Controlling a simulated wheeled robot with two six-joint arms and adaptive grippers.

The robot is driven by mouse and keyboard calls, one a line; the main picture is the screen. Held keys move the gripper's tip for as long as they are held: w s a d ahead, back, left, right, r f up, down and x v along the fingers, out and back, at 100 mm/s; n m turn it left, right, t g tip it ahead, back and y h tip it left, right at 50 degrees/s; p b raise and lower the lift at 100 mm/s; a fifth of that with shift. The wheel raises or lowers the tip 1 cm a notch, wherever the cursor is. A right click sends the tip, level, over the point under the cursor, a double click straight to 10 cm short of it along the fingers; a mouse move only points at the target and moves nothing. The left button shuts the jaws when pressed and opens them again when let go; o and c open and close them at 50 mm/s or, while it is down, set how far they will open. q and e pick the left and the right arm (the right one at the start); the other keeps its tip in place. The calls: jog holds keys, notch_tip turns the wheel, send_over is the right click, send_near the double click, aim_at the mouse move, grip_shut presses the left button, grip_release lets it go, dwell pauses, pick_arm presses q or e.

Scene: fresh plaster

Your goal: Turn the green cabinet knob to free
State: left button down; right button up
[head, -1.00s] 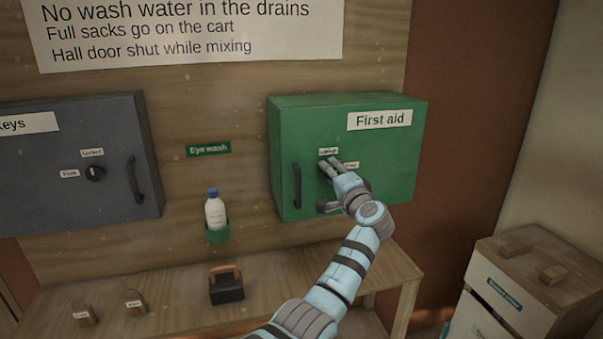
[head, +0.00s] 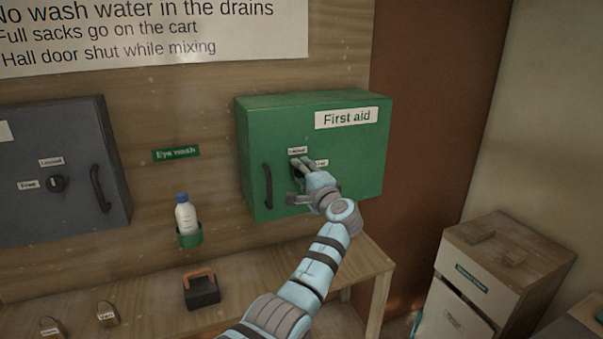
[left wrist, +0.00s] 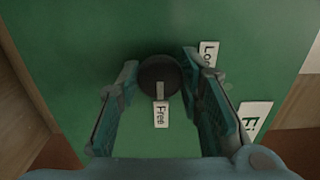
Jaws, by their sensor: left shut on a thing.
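The green cabinet (head: 350,165) with a "First aid" label hangs on the wall in the head view. My left gripper (head: 301,166) is at its front and hides most of the knob there. In the left wrist view the dark round knob (left wrist: 158,72) sits between the two fingers, and the gripper is shut on it. The white mark on the knob points at the "Free" label (left wrist: 161,114). The "Locked" label (left wrist: 208,54) is off to the right, partly covered by a finger. The cabinet door looks closed. My right gripper is not in view.
The cabinet's dark handle (head: 268,186) is left of the gripper. A grey cabinet (head: 75,140) with its own knob hangs further left. An eye wash bottle (head: 186,213) stands in a holder between them. A wooden bench (head: 250,280) runs below.

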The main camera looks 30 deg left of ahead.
pick_arm(q)
jog(key=c, duration=1.1)
grip_release()
jog(key=v, duration=1.2)
jog(key=shift+a, duration=0.1)
